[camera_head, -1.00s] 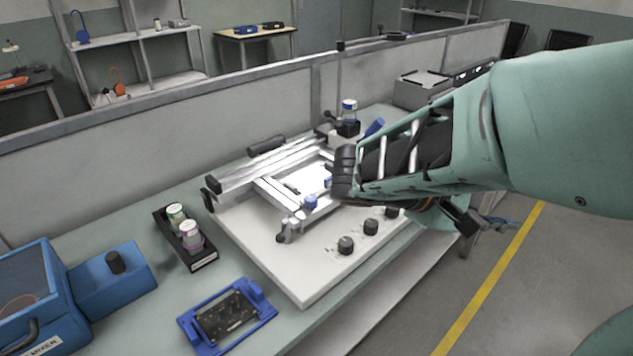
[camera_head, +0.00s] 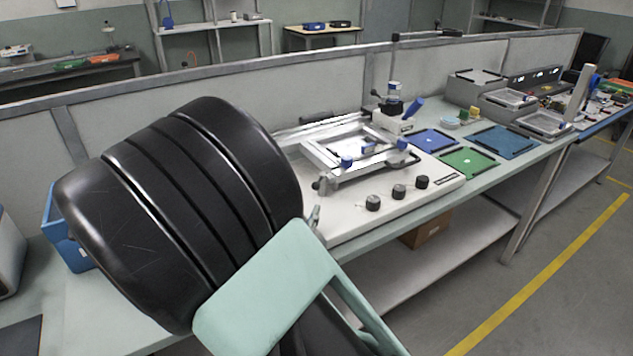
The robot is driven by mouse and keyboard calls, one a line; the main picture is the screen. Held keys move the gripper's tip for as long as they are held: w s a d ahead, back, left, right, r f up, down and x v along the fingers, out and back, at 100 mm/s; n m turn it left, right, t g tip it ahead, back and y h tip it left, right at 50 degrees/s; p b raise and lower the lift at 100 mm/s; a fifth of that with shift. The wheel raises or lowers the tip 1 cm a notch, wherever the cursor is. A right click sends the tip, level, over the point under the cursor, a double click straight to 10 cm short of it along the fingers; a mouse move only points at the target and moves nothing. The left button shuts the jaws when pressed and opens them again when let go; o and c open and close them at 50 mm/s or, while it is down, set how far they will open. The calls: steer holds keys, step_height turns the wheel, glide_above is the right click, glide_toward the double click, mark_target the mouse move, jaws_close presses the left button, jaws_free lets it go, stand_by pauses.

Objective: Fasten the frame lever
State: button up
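The frame device (camera_head: 425,187) is a white base plate on the bench. A small dark fitting with a grey end (camera_head: 320,185) sits at the frame's near left corner. I cannot tell which part is the lever, or whether it is fastened. My mint and black arm fills the lower left, close to the camera, and covers the device's left end. No clear pair of fingertips shows, so whether my gripper is open or shut is hidden.
Black knobs (camera_head: 399,192) stand along the device's front. Behind are a small post unit (camera_head: 394,108) and a blue lever handle (camera_head: 413,107). Blue (camera_head: 436,142) and green (camera_head: 468,162) mats lie to the right. A low partition (camera_head: 340,85) runs behind the bench.

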mark_target(314, 189)
steer(key=b+x, duration=0.1)
steer(key=x, duration=0.9)
steer(key=shift+w+d, duration=0.15)
steer(key=shift+w, duration=0.2)
jaws_close()
